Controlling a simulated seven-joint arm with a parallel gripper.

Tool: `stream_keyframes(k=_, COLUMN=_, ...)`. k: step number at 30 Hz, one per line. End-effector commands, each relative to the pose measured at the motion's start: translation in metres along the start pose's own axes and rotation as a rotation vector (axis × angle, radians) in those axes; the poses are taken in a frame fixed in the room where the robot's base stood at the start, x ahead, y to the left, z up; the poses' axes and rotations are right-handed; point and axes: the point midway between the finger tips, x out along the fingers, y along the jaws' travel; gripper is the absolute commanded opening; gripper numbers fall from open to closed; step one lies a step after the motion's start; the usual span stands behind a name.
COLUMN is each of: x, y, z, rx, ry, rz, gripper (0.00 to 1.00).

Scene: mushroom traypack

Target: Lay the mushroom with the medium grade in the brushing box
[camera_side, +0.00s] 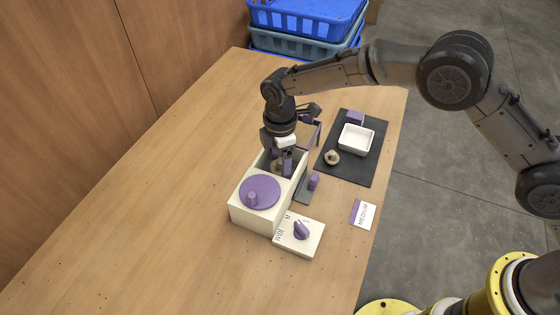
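The brushing box (248,217) is cream, with a round purple disc (260,191) and knob on its near top and an open compartment behind. My gripper (281,167) points down into that compartment. A small brownish shape (275,166), possibly a mushroom, shows beside the fingers, partly hidden by them and the box wall. I cannot tell whether the fingers grip it. A pale brown mushroom (332,158) lies on the dark mat (345,177). A card reading MEDIUM (363,213) lies near the right table edge.
A dial panel (311,246) with a purple knob is at the box's front. A white tray (356,139) and purple block (355,117) are on the mat. Blue crates (300,20) are behind. The table's left is clear.

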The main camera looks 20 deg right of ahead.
Motion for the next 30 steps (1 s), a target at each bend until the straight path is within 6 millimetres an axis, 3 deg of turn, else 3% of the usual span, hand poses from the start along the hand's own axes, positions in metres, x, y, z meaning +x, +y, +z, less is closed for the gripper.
stream_keyframes(k=7, x=-0.013, y=0.001, z=0.0, rx=0.0, ry=0.002, rz=0.003, gripper=0.78)
stream_keyframes(k=21, x=-0.101, y=0.001, z=-0.001, rx=0.0, ry=0.002, rz=0.003, gripper=0.78)
stream_keyframes(k=30, x=-0.123, y=0.0, z=0.0, rx=0.0, ry=-0.001, rz=-0.001, gripper=0.78)
